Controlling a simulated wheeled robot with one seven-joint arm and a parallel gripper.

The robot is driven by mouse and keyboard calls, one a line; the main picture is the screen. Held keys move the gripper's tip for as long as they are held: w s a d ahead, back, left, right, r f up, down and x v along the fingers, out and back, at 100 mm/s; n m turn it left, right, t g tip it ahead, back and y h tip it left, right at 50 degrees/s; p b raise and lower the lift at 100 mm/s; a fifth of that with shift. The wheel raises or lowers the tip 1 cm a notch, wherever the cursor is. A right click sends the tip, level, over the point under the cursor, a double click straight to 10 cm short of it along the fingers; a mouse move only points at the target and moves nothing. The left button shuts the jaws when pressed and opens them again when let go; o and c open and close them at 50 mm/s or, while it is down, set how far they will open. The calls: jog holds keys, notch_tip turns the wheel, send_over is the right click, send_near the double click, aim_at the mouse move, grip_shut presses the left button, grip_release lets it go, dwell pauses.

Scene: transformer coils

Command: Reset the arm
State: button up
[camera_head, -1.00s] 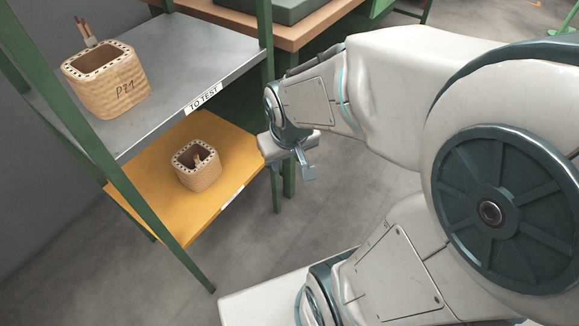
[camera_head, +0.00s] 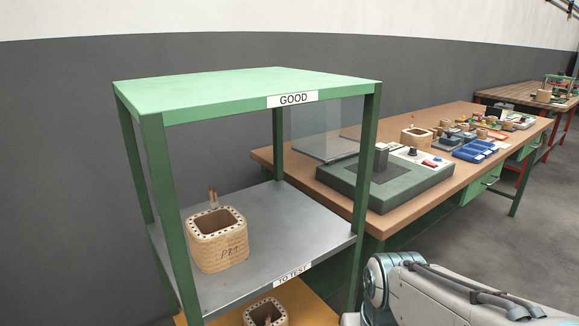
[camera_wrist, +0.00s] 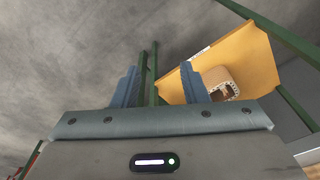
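My gripper (camera_wrist: 160,82) shows in the wrist view with its two blue-grey fingers apart and nothing between them. Beyond the fingers are green posts and the yellow lower shelf (camera_wrist: 251,56) of a rack, with a coil (camera_wrist: 219,78) on it partly behind the right finger. In the head view my arm (camera_head: 450,295) is at the bottom right, beside the rack; its gripper end is out of the frame or too cut off to tell.
The green rack has a GOOD top (camera_head: 245,92) and a grey TO TEST shelf (camera_head: 290,222) bearing a coil (camera_head: 217,240). Another coil (camera_head: 265,314) sits on the yellow shelf below. A workbench (camera_head: 480,117) with a green tester (camera_head: 385,180) stands right of the rack.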

notch_tip(320, 180, up, 25)
jog(key=t+p, duration=0.1)
jog(key=p, duration=1.9)
jog(key=shift+d+r+p, duration=0.15)
jog(key=shift+d+p, duration=0.05)
jog(key=shift+p, duration=0.2)
